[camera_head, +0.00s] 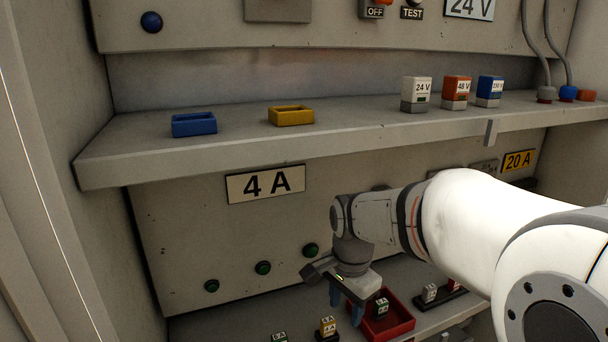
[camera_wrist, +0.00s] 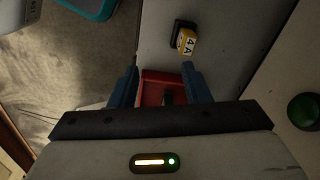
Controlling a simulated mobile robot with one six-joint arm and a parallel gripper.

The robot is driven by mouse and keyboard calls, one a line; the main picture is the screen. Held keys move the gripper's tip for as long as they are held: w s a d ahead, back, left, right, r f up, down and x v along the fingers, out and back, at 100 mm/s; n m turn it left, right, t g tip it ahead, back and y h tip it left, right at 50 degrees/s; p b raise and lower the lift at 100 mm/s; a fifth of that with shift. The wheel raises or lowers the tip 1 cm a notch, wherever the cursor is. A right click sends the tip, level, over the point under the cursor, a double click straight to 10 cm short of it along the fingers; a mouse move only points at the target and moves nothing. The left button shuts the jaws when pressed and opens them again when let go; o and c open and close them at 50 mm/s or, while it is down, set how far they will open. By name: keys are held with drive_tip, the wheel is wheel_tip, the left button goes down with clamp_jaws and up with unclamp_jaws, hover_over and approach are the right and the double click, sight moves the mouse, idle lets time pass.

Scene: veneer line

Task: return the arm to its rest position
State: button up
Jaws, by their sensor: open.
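My white arm reaches in from the right in the head view, bent down over the lower shelf. My gripper (camera_head: 347,306) points down with its blue fingers apart, at the left side of a red tray (camera_head: 402,326). A small block with a green and white label (camera_head: 381,308) shows in the tray beside the fingers. In the wrist view, my gripper (camera_wrist: 159,74) has its fingers on either side of the red tray (camera_wrist: 152,77). A dark block lies partly hidden between them. Nothing is seen held.
A yellow 4 A block (camera_head: 327,326) stands in a dark holder left of the tray. Other small blocks stand on both sides. The upper shelf (camera_head: 230,150) overhangs behind, with a blue tray (camera_head: 194,124), a yellow tray (camera_head: 291,116) and voltage blocks. Green buttons (camera_head: 263,268) line the back panel.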

drive_tip(key=s+d+n+t, duration=0.1)
drive_tip(key=s+d+n, duration=0.2)
drive_tip(key=s+n, duration=0.2)
drive_tip(key=s+d+n+t, duration=0.1)
drive_tip(key=s+d+n, duration=0.2)
drive_tip(key=s+n, duration=0.2)
drive_tip(key=s, duration=0.3)
drive_tip(key=shift+s+d+n, duration=0.25)
drive_tip(key=shift+d+n, duration=0.05)
idle(0.6)
